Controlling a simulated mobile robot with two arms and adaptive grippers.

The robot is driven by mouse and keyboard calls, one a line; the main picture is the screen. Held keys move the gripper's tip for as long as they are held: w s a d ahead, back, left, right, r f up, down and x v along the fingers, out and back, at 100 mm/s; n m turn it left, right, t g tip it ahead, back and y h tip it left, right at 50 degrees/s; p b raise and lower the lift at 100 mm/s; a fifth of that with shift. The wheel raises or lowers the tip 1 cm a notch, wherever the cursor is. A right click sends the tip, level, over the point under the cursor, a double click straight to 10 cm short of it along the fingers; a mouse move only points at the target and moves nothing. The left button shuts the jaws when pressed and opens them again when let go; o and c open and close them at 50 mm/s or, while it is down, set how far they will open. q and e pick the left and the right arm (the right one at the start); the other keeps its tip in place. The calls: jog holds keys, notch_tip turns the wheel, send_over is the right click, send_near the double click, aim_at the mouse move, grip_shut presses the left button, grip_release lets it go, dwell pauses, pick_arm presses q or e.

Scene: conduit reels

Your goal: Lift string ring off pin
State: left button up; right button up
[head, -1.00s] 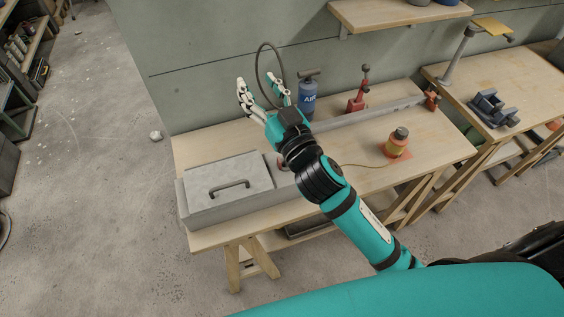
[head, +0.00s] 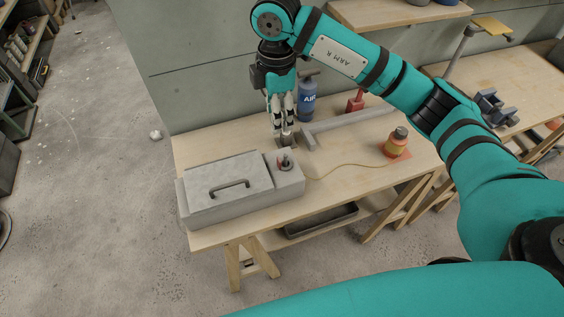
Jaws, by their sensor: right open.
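A short dark pin (head: 285,160) stands upright at the right end of a grey lidded box (head: 220,210) on the wooden bench. The string's ring is too small to make out clearly at the pin's foot. My right gripper (head: 282,136) points down, open, with its fingertips just above and behind the pin in the picture. I cannot tell whether they touch anything. My left gripper is not in view.
A blue AIR bottle (head: 308,100) and a red tool (head: 355,101) stand behind a grey beam (head: 350,124). My right arm covers the bench's back right. A second bench with a vise (head: 490,105) is at right.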

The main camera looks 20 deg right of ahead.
jog(key=p, duration=0.3)
send_near(279, 159)
notch_tip(279, 159, down, 5)
jog(key=shift+a+f, duration=0.1)
jog(key=shift+a, duration=0.05)
jog(key=shift+f+p, duration=0.25)
jog(key=shift+p, duration=0.15)
notch_tip(279, 159, down, 4)
jog(key=shift+s+r+p, duration=0.1)
jog(key=shift+r+p, duration=0.05)
jog(key=shift+p, duration=0.55)
jog(key=shift+f, duration=0.45)
grip_shut()
jog(key=shift+r, duration=0.1)
